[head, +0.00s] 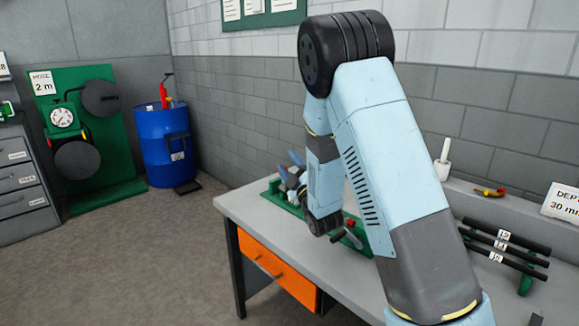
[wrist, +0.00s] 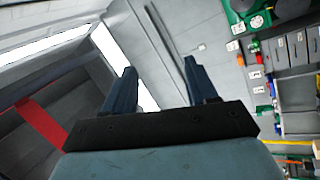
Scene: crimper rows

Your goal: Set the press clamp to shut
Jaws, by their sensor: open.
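A green fixture (head: 357,237) lies on the grey workbench (head: 262,212), partly hidden behind my arm; it looks like the press clamp, but I cannot be sure. A dark lever with a red knob (head: 351,224) shows at its near end. Whether the clamp is open or shut cannot be told. My gripper (head: 289,164) is above the far left end of the bench, with its blue fingers pointing up and away. In the wrist view my gripper (wrist: 160,78) has its two fingers wide apart with nothing between them. The wrist view does not show the fixture.
Black rods (head: 505,247) lie on a green rack at the bench's right, near a small red-and-yellow item (head: 489,192) and a white upright object (head: 442,160). An orange drawer (head: 275,268) fronts the bench. A blue barrel (head: 166,145) stands back left; the floor between is clear.

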